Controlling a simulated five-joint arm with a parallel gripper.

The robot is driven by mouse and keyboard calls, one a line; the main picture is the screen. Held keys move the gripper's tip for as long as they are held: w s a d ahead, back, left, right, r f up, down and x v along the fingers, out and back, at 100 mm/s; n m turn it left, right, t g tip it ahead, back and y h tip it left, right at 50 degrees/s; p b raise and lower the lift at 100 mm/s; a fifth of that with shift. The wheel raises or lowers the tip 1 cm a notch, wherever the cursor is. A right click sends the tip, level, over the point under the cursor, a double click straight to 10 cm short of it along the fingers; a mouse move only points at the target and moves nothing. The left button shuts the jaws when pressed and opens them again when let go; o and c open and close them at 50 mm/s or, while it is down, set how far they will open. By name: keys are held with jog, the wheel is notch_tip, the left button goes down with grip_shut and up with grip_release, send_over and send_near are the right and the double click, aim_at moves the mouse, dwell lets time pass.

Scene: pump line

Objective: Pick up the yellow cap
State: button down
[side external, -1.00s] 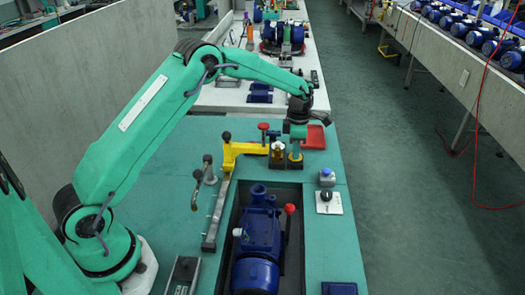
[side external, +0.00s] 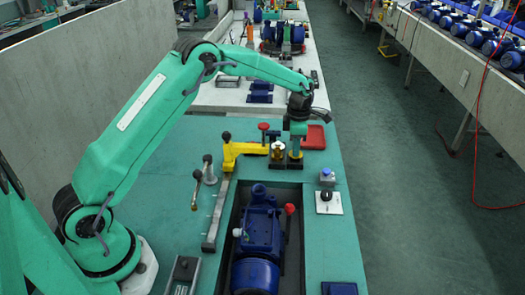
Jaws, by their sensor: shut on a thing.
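My gripper (side external: 296,152) points down at the far right of the green bench, over a small dark stand (side external: 295,164). It is shut on a small yellow piece at the stand's top, apparently the yellow cap (side external: 295,157). The jaws hide most of this piece, and I cannot tell whether it still touches the stand. A second dark stand with a brass-yellow top (side external: 278,149) is just to the left of my gripper.
A yellow clamp arm (side external: 240,149) with a red knob reaches close to the left stand. A red tray (side external: 316,136) lies behind right. A blue pump (side external: 260,232) sits in the recess in front.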

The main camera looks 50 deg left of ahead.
jog(key=shift+r, duration=1.95)
